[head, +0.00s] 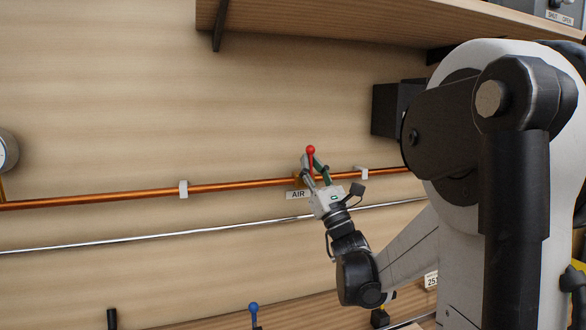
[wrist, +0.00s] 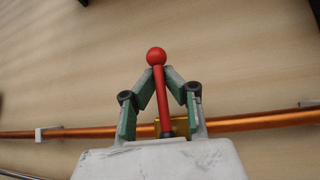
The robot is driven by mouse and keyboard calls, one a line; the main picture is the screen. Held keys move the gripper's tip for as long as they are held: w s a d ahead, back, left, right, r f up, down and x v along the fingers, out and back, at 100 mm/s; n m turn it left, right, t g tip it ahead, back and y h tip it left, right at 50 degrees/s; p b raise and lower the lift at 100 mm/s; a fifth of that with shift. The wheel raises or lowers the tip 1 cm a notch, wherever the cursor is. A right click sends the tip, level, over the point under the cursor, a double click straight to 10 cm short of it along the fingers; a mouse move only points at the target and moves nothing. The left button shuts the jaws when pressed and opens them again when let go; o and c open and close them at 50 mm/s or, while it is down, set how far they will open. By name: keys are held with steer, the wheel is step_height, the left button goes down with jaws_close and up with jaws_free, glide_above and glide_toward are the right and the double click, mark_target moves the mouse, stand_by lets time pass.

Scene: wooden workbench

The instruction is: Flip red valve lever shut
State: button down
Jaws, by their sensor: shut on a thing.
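The red valve lever (wrist: 162,90) has a round red knob (wrist: 156,57) at its end. It stands up from a brass valve body (wrist: 180,126) on the copper pipe (head: 235,186). In the head view the red knob (head: 310,150) shows just above my gripper (head: 316,165). In the wrist view my gripper (wrist: 159,74) has its green-padded fingertips closed on the lever, one on each side, just below the knob. The lever points up, across the line of the pipe. The valve body is mostly hidden behind my gripper in the head view.
An AIR label (head: 298,194) is on the wall below the valve. A thin silver pipe (head: 150,236) runs lower. A dark box (head: 392,110) is on the wall to the right, a shelf (head: 330,22) above. A blue-knobbed lever (head: 253,308) stands below.

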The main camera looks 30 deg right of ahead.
steer(key=shift+d, duration=0.1)
stand_by(0.4)
steer(key=c, duration=1.9)
jaws_free()
steer(key=shift+s+d+m, duration=0.1)
steer(key=shift+s+m, duration=0.05)
steer(key=shift+m, duration=0.15)
steer(key=shift+o, duration=0.4)
steer(key=shift+s+r, duration=0.1)
steer(key=v, duration=1.2)
steer(key=shift+a, duration=0.2)
